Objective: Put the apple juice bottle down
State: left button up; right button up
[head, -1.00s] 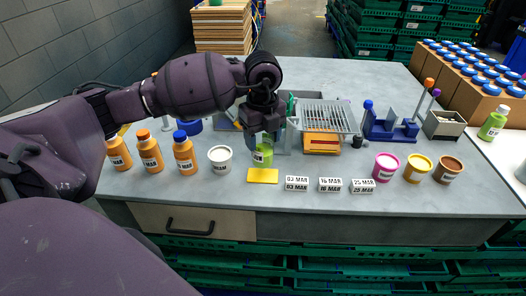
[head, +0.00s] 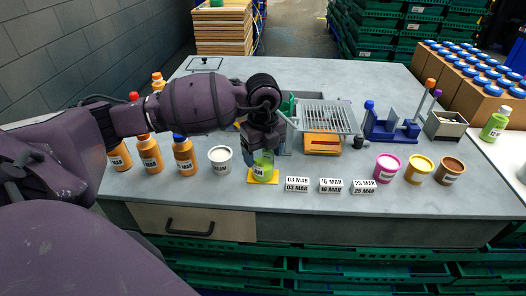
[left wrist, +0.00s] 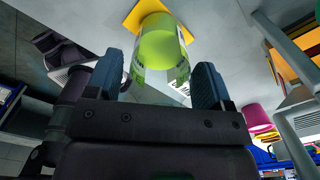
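The apple juice bottle (head: 263,171) is clear with bright green juice in it. It stands upright on the yellow mat (head: 251,181), and its base appears to touch the mat. My left gripper (head: 263,153) is above it, with its fingers around the bottle's upper part. The bottle's top is hidden by the gripper. My right gripper is not in view.
A white tub (head: 220,161) and several orange bottles (head: 186,158) stand left of the mat. Date labels (head: 297,184) lie close to its right, with pink (head: 386,168), yellow and brown tubs beyond. A metal grate (head: 325,118) stands behind on the right.

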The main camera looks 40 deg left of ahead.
pick_arm(q)
jog(key=shift+o, duration=0.6)
jog(key=shift+r, duration=0.3)
notch_tip(320, 180, up, 11)
jog(key=shift+f+p, duration=0.15)
jog(key=shift+p, duration=0.25)
jog(key=shift+r, duration=0.5)
